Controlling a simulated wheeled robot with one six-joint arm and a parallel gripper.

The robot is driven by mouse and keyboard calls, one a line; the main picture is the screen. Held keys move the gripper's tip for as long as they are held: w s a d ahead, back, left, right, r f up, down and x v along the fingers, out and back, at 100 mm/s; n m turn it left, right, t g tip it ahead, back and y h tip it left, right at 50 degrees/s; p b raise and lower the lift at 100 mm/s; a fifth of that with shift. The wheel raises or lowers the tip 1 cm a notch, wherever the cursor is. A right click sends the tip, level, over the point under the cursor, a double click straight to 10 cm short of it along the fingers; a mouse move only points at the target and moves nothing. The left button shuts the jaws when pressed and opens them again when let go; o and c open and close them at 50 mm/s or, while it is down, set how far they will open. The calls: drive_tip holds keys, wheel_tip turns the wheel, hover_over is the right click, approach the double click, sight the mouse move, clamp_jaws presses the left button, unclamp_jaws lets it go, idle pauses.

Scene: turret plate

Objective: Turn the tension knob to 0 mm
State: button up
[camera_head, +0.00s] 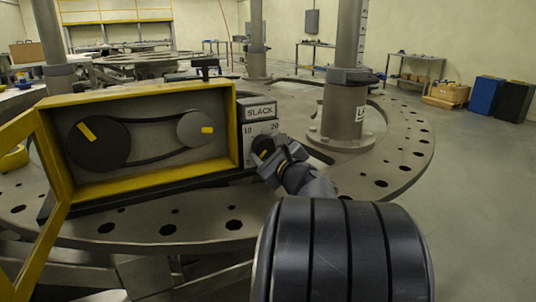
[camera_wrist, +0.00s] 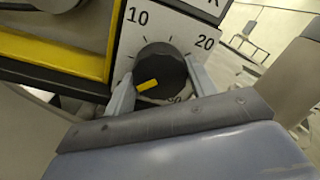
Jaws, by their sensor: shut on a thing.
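The tension knob (camera_wrist: 163,66) is a round black knob with a yellow pointer mark on a white dial plate (camera_wrist: 128,38). In the wrist view the mark points to the lower left. The 10 and 20 show above the knob and a partly covered 30 below it; no 0 shows, and my left finger covers part of the plate's left side. My gripper (camera_wrist: 162,84) is shut on the knob, one finger on each side. In the head view my gripper (camera_head: 272,155) covers much of the knob (camera_head: 259,144), below the SLACK label (camera_head: 260,111).
A yellow-framed box (camera_head: 150,181) with two belt-linked pulleys stands left of the dial, its yellow door (camera_head: 38,252) swung open. It sits on a large round plate (camera_head: 225,215) with holes. A thick post (camera_head: 343,110) rises to the right of my gripper.

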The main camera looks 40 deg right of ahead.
drive_tip(key=o, duration=1)
drive_tip(key=shift+c, duration=0.2)
drive_tip(key=p+v, duration=0.1)
drive_tip(key=v, duration=0.9)
drive_tip(key=shift+s+p, duration=0.3)
drive_tip(key=shift+s, duration=0.15)
drive_tip(key=shift+w, duration=0.1)
drive_tip(key=b+x, duration=0.1)
drive_tip(key=x, duration=1)
drive_tip(key=shift+a, duration=0.15)
